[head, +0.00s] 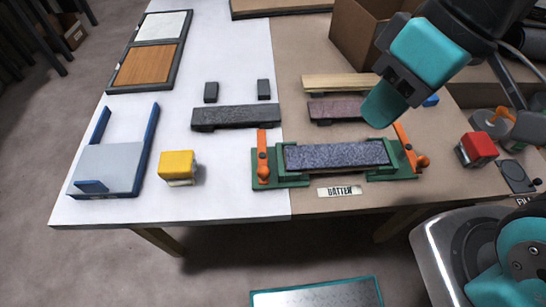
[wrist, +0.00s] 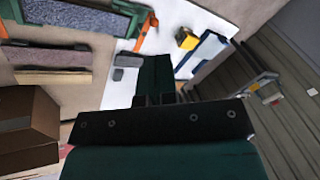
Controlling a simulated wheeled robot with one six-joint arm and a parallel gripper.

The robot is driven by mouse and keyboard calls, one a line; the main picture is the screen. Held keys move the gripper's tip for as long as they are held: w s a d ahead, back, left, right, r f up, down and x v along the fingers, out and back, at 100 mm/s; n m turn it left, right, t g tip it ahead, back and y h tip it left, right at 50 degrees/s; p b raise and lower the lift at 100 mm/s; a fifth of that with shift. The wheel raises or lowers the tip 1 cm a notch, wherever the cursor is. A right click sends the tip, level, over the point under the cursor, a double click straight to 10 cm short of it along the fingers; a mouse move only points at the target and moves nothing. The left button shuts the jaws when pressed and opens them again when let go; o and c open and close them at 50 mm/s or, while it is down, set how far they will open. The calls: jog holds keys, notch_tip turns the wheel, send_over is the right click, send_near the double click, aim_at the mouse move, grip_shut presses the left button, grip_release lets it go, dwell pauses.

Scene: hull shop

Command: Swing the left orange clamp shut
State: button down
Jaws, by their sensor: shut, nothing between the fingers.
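The left orange clamp (head: 262,158) stands at the left end of a green fixture (head: 295,181), its arm pointing away toward the back, beside the end of a dark speckled batten (head: 335,155) rather than across it. It also shows in the wrist view (wrist: 146,28) near the top. The right orange clamp (head: 408,150) stands at the fixture's right end, its arm also pointing back. My gripper (head: 378,113) is shut and empty, held above the table behind and right of the batten. Its closed fingers (wrist: 154,75) fill the middle of the wrist view.
A yellow-topped block (head: 177,164) and a blue-sided tray (head: 112,168) sit left. A dark bar (head: 236,117) lies behind the fixture, with small dark blocks beyond. A red block (head: 478,146) stands right, a cardboard box (head: 358,35) at the back. The table front edge is near.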

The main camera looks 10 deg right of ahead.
jog(key=w+a+f+g+y, duration=0.1)
jog(key=w+f+g, duration=0.3)
jog(key=w+f, duration=1.3)
jog(key=shift+a+f+m+y, duration=0.15)
jog(key=shift+f+m+y, duration=0.3)
jog(key=shift+y, duration=0.45)
jog(key=shift+s, duration=0.15)
jog(key=p+x, duration=0.1)
jog(key=x, duration=0.9)
jog(key=shift+s+a, duration=0.2)
jog(key=shift+s, duration=0.05)
jog(key=shift+s+a+f+p, duration=0.15)
jog(key=shift+s+a+p, duration=0.4)
jog(key=shift+a, duration=0.45)
jog(key=shift+s+a+f, duration=0.2)
jog(key=shift+s+a, duration=0.15)
jog(key=shift+a, duration=0.15)
